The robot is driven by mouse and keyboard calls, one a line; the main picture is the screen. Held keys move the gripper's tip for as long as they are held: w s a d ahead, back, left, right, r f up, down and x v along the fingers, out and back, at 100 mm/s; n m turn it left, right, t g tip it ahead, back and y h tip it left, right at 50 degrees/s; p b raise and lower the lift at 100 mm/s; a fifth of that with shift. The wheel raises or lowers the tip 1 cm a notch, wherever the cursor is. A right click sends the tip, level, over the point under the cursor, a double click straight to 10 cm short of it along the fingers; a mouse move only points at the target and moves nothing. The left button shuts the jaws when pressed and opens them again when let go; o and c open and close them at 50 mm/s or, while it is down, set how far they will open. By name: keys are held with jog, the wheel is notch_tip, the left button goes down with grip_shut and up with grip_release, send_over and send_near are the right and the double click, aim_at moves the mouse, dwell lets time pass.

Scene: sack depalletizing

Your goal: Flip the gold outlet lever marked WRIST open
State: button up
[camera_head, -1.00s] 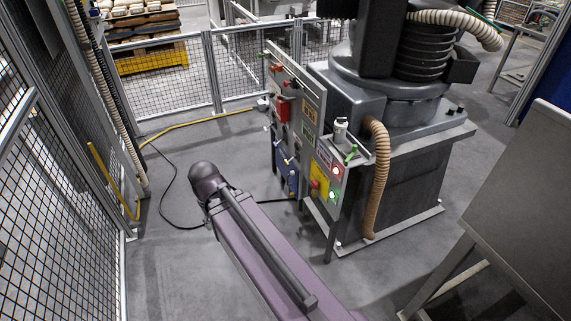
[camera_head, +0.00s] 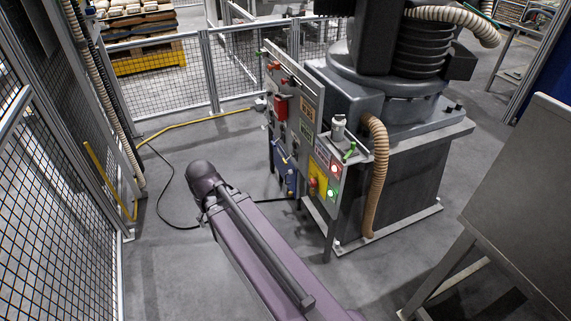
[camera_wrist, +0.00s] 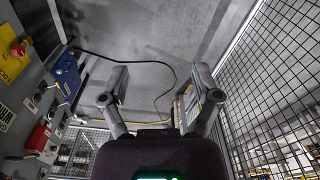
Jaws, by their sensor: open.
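A blue valve block (camera_head: 284,168) with small gold levers (camera_head: 284,157) is low on the grey control panel, right of my arm's end. In the wrist view the blue block (camera_wrist: 67,77) is at the upper left, with gold levers (camera_wrist: 52,87) along its edge. The lever markings are too small to read, so I cannot tell which one is WRIST. My gripper (camera_wrist: 160,80) is open and empty, its two fingers apart over bare floor. It is right of the block and not touching it. The head view does not show the fingers clearly.
The panel also carries a yellow plate with a red button (camera_head: 314,182) and a red box (camera_head: 281,107). A beige hose (camera_head: 377,180) hangs beside the machine pedestal (camera_head: 402,175). Mesh fencing (camera_head: 50,190) stands left.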

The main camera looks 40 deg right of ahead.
jog(key=w+d+f+n+t+b, duration=0.1)
jog(key=w+d+f+t+b, duration=0.3)
jog(key=w+d+f+b, duration=0.7)
jog(key=n+t+h+b, duration=0.4)
jog(key=t+h+b, duration=0.45)
jog(key=b, duration=3.15)
send_near(285, 161)
jog(key=s+a, duration=0.1)
jog(key=s, duration=0.2)
jog(key=shift+w+a+r, duration=0.15)
jog(key=shift+r, duration=0.15)
jog(key=shift+w, duration=0.1)
jog(key=b+x, duration=0.2)
jog(key=x, duration=1.1)
jog(key=shift+w+b, duration=0.35)
jog(key=shift+c, duration=0.2)
grip_shut()
